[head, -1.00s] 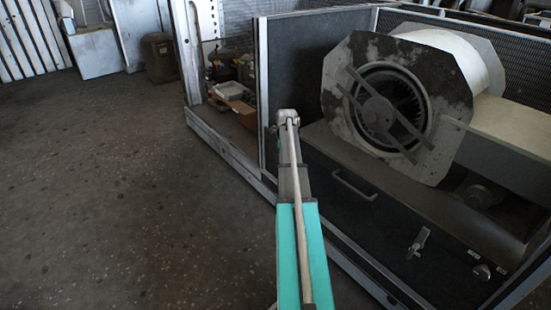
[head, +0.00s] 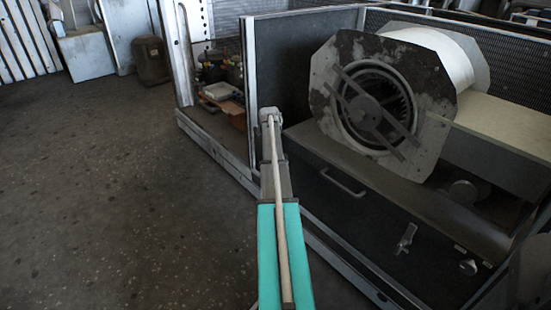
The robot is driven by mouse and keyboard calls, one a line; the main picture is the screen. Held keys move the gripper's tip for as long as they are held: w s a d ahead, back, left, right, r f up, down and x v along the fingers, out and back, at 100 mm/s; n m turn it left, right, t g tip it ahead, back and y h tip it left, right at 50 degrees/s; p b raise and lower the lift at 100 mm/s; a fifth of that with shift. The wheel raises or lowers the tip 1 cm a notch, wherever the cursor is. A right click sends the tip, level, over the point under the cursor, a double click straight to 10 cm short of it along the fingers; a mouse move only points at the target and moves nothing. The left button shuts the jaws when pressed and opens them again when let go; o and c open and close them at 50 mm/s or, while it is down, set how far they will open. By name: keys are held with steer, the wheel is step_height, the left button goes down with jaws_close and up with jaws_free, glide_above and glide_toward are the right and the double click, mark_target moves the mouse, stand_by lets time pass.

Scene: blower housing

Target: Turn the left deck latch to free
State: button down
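A small metal latch handle (head: 406,238) sits on the dark front panel (head: 350,215) below the blower, at the lower right of the head view. It stands tilted, its upper end leaning right. A round metal knob (head: 467,267) sits to its right on the same panel; I cannot tell whether it is a second latch. My teal and grey arm reaches up from the bottom middle, left of the panel and apart from the latch in the picture. I cannot make out my gripper or its fingers. Nothing covers the latch handle.
The blower housing (head: 440,60) with its round slotted inlet stands above the panel. A bar pull handle (head: 342,183) is on the panel's upper left. A metal frame rail (head: 345,268) runs along the panel's foot. A dark shape cuts in at the right edge. The floor (head: 110,200) at left is clear.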

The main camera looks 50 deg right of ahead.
steer(key=c, duration=0.7)
jaws_free()
steer(key=shift+r, duration=0.1)
